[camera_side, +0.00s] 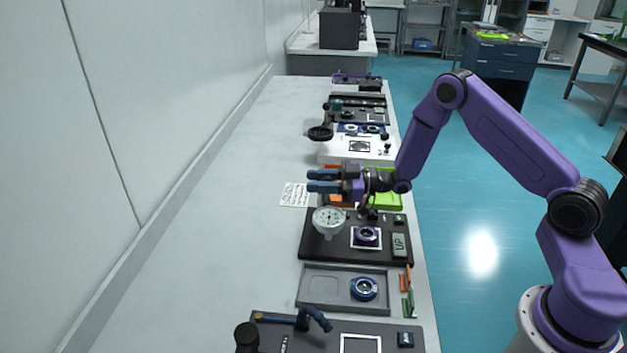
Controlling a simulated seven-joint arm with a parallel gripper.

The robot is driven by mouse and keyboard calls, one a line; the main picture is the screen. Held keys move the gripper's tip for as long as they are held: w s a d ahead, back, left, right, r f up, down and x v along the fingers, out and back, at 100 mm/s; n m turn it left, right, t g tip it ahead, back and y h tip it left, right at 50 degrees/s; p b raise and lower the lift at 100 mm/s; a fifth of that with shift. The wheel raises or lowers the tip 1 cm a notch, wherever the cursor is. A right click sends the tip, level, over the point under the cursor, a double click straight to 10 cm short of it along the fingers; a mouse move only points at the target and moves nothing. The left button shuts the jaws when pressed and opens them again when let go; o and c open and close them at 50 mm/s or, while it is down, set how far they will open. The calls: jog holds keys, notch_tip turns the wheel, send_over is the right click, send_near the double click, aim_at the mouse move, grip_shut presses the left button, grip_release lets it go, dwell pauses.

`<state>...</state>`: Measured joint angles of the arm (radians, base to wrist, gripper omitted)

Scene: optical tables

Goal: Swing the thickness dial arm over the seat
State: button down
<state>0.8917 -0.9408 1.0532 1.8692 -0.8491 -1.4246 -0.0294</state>
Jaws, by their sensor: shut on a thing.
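The thickness dial (328,221) is a round white-faced gauge at the left side of a black base plate (318,250). The seat, a dark purple ring (367,235) on a white-bordered square, lies to the dial's right on the same plate. The dial is beside the seat, not over it. My gripper (322,181) has blue fingertips pointing left and appears just above the dial in the picture. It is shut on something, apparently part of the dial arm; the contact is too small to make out.
A grey tray (320,286) with a blue ring (364,287) sits in front of the plate. A green-marked "UP" block (400,245) is at the plate's right. A printed sheet (296,194) lies to the left. The bench's left side is clear.

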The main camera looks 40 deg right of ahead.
jog(key=shift+s+d+n+g+y, duration=0.35)
jog(key=shift+n+g+y, duration=0.25)
jog(key=shift+g, duration=0.3)
jog(key=shift+s+d+n+g+y, duration=0.3)
jog(key=shift+n+g+y, duration=0.2)
jog(key=shift+n+g, duration=0.3)
jog(key=c, duration=0.8)
grip_release()
jog(key=shift+d, duration=0.1)
jog(key=v, duration=1.7)
jog(key=shift+d, duration=0.2)
